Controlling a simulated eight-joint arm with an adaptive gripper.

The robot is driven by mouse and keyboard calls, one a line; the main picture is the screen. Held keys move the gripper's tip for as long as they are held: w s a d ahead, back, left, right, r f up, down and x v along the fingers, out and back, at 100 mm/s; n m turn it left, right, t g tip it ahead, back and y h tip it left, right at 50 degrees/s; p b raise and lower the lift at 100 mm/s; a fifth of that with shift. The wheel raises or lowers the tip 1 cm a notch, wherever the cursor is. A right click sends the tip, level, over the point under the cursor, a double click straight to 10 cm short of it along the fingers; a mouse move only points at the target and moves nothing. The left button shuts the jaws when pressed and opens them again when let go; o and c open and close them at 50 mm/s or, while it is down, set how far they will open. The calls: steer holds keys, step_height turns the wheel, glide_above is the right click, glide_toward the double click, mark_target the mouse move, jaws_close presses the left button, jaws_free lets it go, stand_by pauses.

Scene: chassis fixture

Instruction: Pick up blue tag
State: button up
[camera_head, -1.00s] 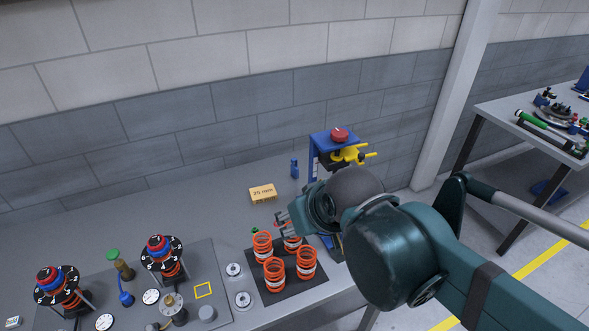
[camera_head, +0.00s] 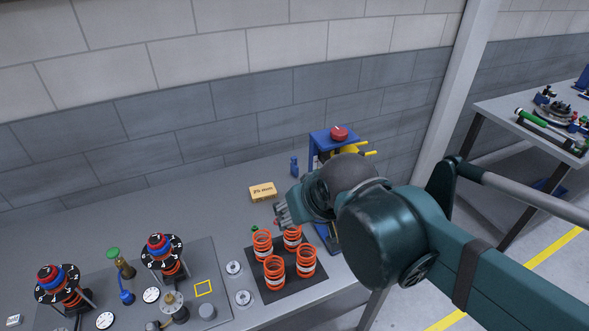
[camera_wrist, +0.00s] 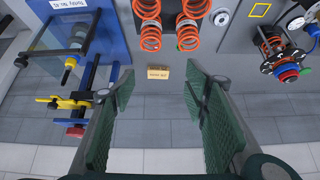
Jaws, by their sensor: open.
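A small upright blue piece (camera_head: 294,166) stands on the grey bench near the wall, behind and right of the yellow 25 mm block. It is the likeliest blue tag, but it is too small for me to be sure. My gripper (camera_head: 281,212) hangs above the bench, in front of the block and apart from the blue piece. In the wrist view, my gripper (camera_wrist: 160,84) has its two green-padded fingers spread wide with nothing between them. I cannot pick out the blue piece for certain there; the left finger may hide it.
The yellow block (camera_head: 263,192) lies on the bench. Orange springs (camera_head: 274,272) stand on a dark mat below my gripper. A blue press stand (camera_head: 318,141) with a red knob is close on the right. Gauges and spring units fill the left; bench left of the block is clear.

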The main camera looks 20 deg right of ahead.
steer(key=w+d+r+m+g+h+p, duration=0.1)
steer(key=w+d+r+m+g, duration=0.2)
steer(key=w, duration=0.8)
steer(key=m+g+h+p, duration=0.3)
steer(key=m+p, duration=0.1)
steer(key=m, duration=0.8)
glide_toward(292, 158)
steer(key=x, duration=0.5)
steer(key=shift+s+f, duration=0.2)
steer(key=shift+f, duration=0.15)
steer(key=shift+w+d+f, duration=0.2)
steer(key=shift+w+f, duration=0.05)
steer(key=shift+f, duration=0.25)
steer(key=shift+x, duration=1.35)
steer(key=shift+f, duration=0.1)
